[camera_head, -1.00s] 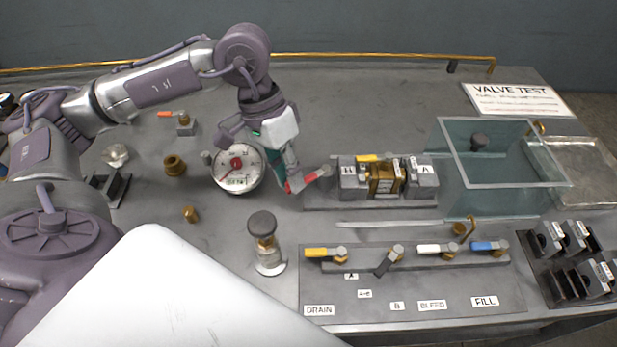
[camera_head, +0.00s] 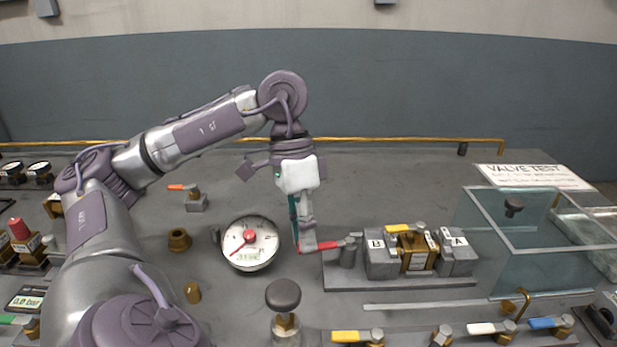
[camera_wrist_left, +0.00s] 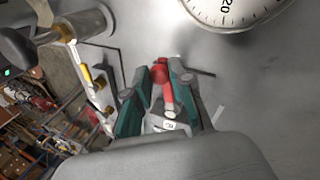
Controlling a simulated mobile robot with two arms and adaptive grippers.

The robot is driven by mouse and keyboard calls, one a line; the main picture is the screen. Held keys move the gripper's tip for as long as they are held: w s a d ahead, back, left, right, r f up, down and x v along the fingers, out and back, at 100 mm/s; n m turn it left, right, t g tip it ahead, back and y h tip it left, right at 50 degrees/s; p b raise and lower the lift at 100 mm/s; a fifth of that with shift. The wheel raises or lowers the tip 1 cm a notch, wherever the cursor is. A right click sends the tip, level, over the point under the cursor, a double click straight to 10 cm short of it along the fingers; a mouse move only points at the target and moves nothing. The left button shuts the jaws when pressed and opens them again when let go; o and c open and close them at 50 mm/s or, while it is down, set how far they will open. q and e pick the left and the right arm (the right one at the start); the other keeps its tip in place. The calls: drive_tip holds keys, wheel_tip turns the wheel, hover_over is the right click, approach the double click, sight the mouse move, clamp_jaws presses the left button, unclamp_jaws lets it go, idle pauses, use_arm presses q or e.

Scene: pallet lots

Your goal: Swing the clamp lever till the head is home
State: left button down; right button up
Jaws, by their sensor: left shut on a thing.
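The clamp lever (camera_head: 326,245) has a red handle and points left from a grey post (camera_head: 348,254) at the left end of the clamp base (camera_head: 340,276). My left gripper (camera_head: 306,242) is shut on the red handle; in the left wrist view the handle (camera_wrist_left: 168,90) lies between the green-sided fingers (camera_wrist_left: 163,95). To the right of the post stand block B (camera_head: 377,252), a brass valve (camera_head: 417,252) with a yellow handle, and block A (camera_head: 456,252). I cannot tell whether the clamp head is seated. My right gripper is not in view.
A round gauge (camera_head: 250,243) stands just left of my left gripper. A dark knob (camera_head: 283,294) on a post is in front. A clear-walled tank (camera_head: 540,228) stands at right, and several coloured valve levers line the front. The bench behind the clamp is clear.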

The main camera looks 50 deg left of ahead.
use_arm(q)
drive_tip(key=shift+w+a+m, duration=0.15)
drive_tip(key=shift+m, duration=0.25)
drive_tip(key=shift+w+a+r+m, duration=0.1)
drive_tip(key=shift+w+a+m, duration=0.3)
drive_tip(key=shift+a, duration=0.05)
drive_tip(key=shift+a+r+m+g, duration=0.1)
drive_tip(key=shift+m+g, duration=0.2)
drive_tip(key=shift+w+a, duration=0.1)
drive_tip(key=shift+a, duration=0.05)
drive_tip(key=c, duration=1)
unclamp_jaws()
drive_tip(key=shift+r, duration=0.1)
wheel_tip(320, 180, up, 10)
drive_tip(key=shift+f, duration=0.2)
idle(0.7)
